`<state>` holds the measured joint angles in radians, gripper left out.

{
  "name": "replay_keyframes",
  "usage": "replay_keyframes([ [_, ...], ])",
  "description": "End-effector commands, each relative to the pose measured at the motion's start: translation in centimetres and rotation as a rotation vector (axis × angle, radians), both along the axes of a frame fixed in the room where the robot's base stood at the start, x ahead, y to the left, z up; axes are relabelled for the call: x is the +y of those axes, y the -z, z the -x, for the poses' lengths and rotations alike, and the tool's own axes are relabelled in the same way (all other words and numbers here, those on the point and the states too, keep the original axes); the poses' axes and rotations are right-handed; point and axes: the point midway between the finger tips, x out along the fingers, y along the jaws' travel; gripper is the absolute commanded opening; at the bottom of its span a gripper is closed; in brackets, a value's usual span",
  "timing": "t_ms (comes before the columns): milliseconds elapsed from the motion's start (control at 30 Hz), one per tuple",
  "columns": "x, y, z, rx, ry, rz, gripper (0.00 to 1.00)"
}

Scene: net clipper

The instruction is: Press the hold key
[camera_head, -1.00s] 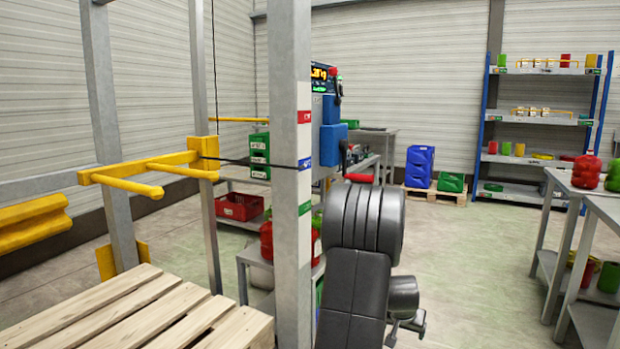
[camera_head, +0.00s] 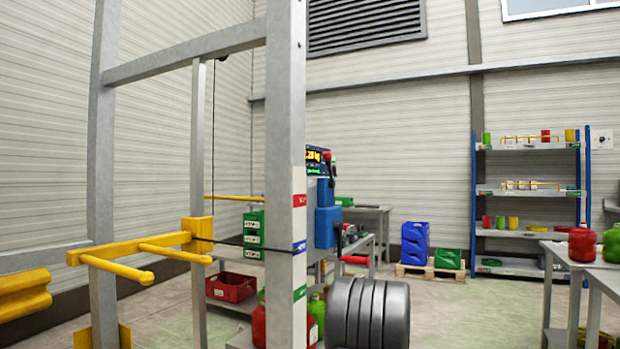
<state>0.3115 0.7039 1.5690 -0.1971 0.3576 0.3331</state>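A blue control box (camera_head: 325,200) with a small lit display (camera_head: 314,156) on top stands behind the grey steel post at the middle. The display shows orange and green marks. I cannot make out a hold key; the post hides the box's left part. My gripper is not in view.
A grey steel frame post (camera_head: 286,120) stands close in front, with a yellow fork bracket (camera_head: 150,250) at left. Grey tables hold red and green canisters at right. Floor between is open.

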Motion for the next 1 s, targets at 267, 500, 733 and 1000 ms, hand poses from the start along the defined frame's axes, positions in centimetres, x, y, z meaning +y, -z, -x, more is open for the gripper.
replay_keyframes([
  [267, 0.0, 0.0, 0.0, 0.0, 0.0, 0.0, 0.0],
  [500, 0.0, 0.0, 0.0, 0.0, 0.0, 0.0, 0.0],
  [733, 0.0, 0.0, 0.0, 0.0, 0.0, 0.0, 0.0],
  [1000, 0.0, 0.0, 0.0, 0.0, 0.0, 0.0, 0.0],
])
